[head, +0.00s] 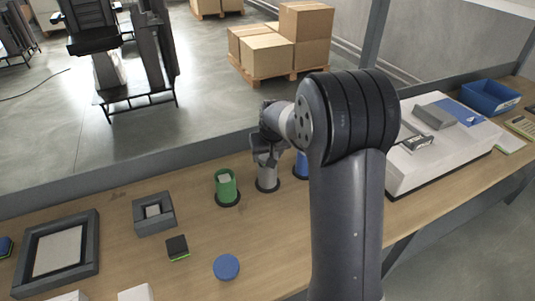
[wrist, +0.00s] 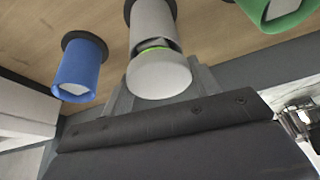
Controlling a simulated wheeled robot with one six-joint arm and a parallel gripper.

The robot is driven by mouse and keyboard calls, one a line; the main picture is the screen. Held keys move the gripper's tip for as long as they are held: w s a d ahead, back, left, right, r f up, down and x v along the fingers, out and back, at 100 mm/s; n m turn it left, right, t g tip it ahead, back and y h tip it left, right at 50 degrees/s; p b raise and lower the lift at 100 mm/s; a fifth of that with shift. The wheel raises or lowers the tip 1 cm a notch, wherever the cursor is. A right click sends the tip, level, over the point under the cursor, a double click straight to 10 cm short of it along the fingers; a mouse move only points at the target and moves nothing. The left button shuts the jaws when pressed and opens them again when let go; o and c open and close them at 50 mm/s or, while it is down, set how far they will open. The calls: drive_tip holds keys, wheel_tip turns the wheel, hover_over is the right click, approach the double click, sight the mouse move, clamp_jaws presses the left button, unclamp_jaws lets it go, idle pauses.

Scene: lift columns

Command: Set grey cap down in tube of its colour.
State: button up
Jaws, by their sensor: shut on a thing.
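My gripper (head: 266,153) is shut on the grey cap (wrist: 158,74), a pale round piece seen between the fingers in the wrist view. A thin green band shows at the cap's edge on the tube side. The grey tube (head: 267,180) stands upright on a dark round base, directly below my gripper. In the wrist view the grey tube (wrist: 152,20) lies right behind the cap, in line with it. I cannot tell whether cap and tube touch. The green tube (head: 226,187) stands to the left, the blue tube (head: 301,166) to the right, partly hidden by my arm.
A blue disc (head: 226,267), a dark block with a green edge (head: 177,247) and two dark frames (head: 154,214) (head: 87,250) lie on the wooden bench. A white machine (head: 445,150) and a blue bin (head: 490,97) stand at right.

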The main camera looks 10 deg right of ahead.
drive_tip(key=shift+f, duration=0.15)
idle(0.5)
drive_tip(key=o, duration=1.2)
drive_tip(key=shift+o, duration=0.2)
drive_tip(key=shift+r+p, duration=2.25)
drive_tip(key=shift+r, duration=1.3)
drive_tip(key=shift+f, duration=0.15)
drive_tip(key=shift+f+b, duration=2.4)
drive_tip(key=shift+f, duration=1)
